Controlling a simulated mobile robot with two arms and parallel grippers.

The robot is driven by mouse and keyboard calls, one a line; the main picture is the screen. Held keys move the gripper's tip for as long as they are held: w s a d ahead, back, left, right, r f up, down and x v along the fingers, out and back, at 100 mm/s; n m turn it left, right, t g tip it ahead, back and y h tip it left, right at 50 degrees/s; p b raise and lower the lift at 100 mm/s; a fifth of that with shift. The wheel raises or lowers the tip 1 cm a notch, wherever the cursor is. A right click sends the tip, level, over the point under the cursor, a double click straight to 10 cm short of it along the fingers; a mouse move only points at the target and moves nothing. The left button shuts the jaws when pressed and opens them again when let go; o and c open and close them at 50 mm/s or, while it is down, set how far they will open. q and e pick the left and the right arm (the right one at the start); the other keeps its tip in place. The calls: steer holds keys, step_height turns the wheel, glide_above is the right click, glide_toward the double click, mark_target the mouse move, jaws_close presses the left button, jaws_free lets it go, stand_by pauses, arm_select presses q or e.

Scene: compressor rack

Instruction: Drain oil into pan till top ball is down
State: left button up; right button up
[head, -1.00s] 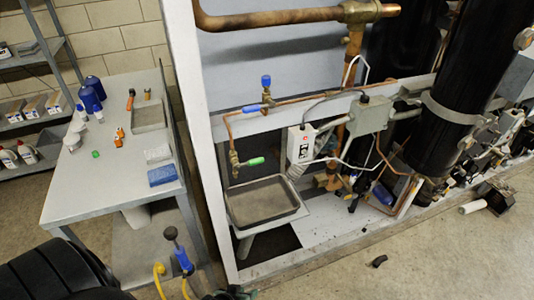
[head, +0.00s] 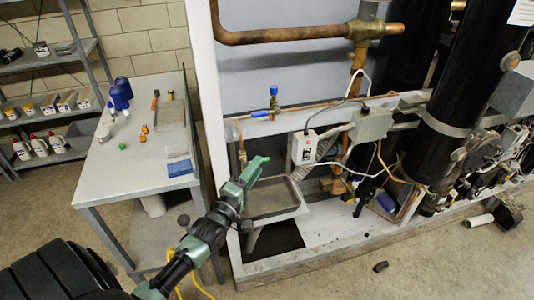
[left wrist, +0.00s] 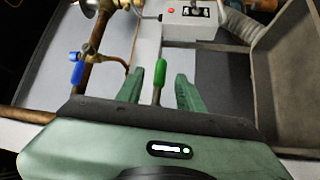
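A green-handled valve (left wrist: 160,72) hangs on the copper line beside the rack's post. My left gripper (head: 258,170) reaches in from the lower left at this valve. In the left wrist view my left gripper (left wrist: 160,92) is open, with the green handle between its two fingers and gaps visible on both sides. The metal drain pan (head: 300,206) sits just right of the gripper, on a stand; its wall fills the right of the left wrist view (left wrist: 290,60). The pan's inside is partly hidden by the gripper. I cannot make out the ball. My right gripper is not in view.
A blue-handled valve (head: 274,91) is above on the copper pipe. A white box with a red button (head: 303,147) is right of the valve. The white post (head: 212,130) stands close left. A workbench (head: 130,185) with bottles is farther left.

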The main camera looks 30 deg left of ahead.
arm_select(q)
steer(key=w+p, duration=0.1)
steer(key=w, duration=0.6)
steer(key=shift+a+r, duration=0.15)
steer(key=shift+r, duration=0.3)
steer(key=shift+w, duration=0.1)
jaws_close()
steer(key=shift+f, duration=0.1)
stand_by(0.8)
